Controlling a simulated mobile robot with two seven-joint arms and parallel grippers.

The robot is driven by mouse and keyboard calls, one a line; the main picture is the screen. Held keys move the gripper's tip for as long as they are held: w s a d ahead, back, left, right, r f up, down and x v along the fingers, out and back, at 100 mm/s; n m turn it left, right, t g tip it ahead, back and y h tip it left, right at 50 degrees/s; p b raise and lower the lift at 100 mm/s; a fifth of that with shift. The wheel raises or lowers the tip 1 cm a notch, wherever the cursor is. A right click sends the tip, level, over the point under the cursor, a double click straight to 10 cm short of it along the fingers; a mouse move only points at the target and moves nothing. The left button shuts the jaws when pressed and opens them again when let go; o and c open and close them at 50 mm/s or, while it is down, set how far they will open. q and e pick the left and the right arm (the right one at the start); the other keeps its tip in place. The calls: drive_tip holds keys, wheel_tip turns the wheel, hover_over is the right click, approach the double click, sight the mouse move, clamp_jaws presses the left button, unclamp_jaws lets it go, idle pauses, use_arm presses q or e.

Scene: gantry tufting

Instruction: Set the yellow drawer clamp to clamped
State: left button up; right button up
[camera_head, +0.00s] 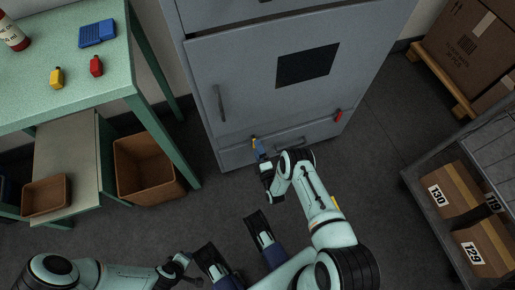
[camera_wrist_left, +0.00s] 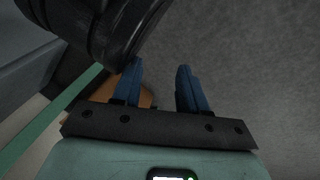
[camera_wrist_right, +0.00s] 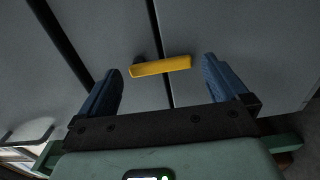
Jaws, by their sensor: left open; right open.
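The yellow drawer clamp (camera_head: 254,143) is a small lever low on the left front of the grey cabinet (camera_head: 255,100). In the right wrist view the yellow clamp (camera_wrist_right: 160,66) is a bar lying across a dark seam, with a dark mount behind its left end. My right gripper (camera_head: 259,149) is at the clamp and hides part of it in the head view. Its blue fingers (camera_wrist_right: 163,68) are open, one on each side of the bar, with gaps at both ends. My left gripper (camera_wrist_left: 160,75) is open and empty above the floor.
A red lever (camera_head: 338,115) is on the cabinet's lower right. A drawer handle (camera_head: 289,143) lies between the levers. A green table (camera_head: 60,100) and brown bin (camera_head: 145,170) stand left. A cart with boxes (camera_head: 455,190) stands right. Some floor between is free.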

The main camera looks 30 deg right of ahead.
use_arm(q)
drive_tip(key=shift+h, duration=0.3)
drive_tip(key=shift+d+r+p, duration=0.35)
drive_tip(key=shift+r+p, duration=0.15)
drive_tip(key=shift+r, duration=0.3)
drive_tip(key=shift+d+r+p, duration=0.3)
drive_tip(key=shift+r+p, duration=0.25)
drive_tip(key=shift+r, duration=0.2)
drive_tip(key=shift+d+r+p, duration=0.35)
drive_tip(key=shift+r+p, duration=0.15)
drive_tip(key=shift+r, duration=0.3)
use_arm(e)
drive_tip(key=v, duration=1.2)
drive_tip(key=shift+r, duration=0.1)
